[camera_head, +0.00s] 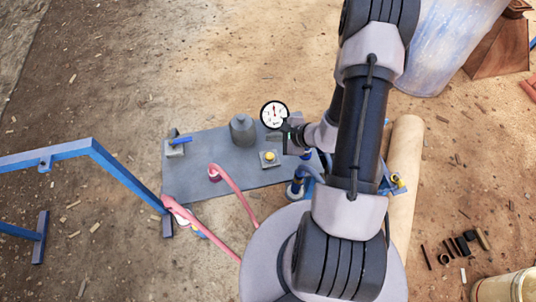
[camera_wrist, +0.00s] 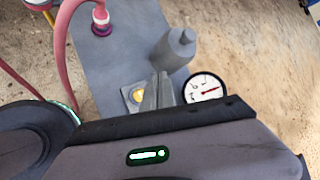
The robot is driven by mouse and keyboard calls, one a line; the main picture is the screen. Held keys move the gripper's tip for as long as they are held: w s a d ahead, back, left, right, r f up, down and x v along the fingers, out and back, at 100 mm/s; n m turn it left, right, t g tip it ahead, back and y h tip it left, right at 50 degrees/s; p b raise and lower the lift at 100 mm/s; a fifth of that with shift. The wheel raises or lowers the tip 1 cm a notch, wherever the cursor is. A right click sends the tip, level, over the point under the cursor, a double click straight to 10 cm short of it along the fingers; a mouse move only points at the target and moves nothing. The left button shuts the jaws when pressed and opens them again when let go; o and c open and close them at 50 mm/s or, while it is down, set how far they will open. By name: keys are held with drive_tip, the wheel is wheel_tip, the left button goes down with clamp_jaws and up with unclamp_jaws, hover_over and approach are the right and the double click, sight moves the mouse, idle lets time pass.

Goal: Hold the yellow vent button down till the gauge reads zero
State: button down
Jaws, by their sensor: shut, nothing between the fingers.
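The yellow vent button (camera_head: 270,156) sits on a small square plate on the grey panel (camera_head: 215,175). In the wrist view the button (camera_wrist: 138,96) shows just left of my fingers, which partly cover its plate. The round white gauge (camera_head: 274,114) stands at the panel's far edge, its red needle pointing roughly straight up in the head view. The gauge also shows in the wrist view (camera_wrist: 205,88), right of my fingers; its numbers are too small to read. My gripper (camera_wrist: 160,78) is shut and empty, close to the button; contact cannot be told.
A grey bottle-shaped cylinder (camera_head: 243,130) stands on the panel beside the gauge. A blue-handled valve (camera_head: 178,142) is at the panel's left. A pink hose (camera_head: 233,188) arches from the panel's front. A blue frame (camera_head: 95,150) stands at left.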

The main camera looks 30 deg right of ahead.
sight(272, 157)
wheel_tip(272, 157, down, 8)
drive_tip(key=b, duration=0.5)
drive_tip(key=shift+f, duration=0.15)
drive_tip(key=shift+f+b, duration=0.3)
drive_tip(key=shift+b, duration=0.2)
idle(1.4)
drive_tip(key=shift+f+b, duration=0.4)
drive_tip(key=shift+b, duration=0.25)
drive_tip(key=shift+f+b, duration=0.55)
drive_tip(key=shift+b, duration=0.1)
idle(0.4)
drive_tip(key=shift+r, duration=0.1)
idle(2.8)
drive_tip(key=shift+r+p, duration=0.55)
drive_tip(key=shift+r, duration=0.35)
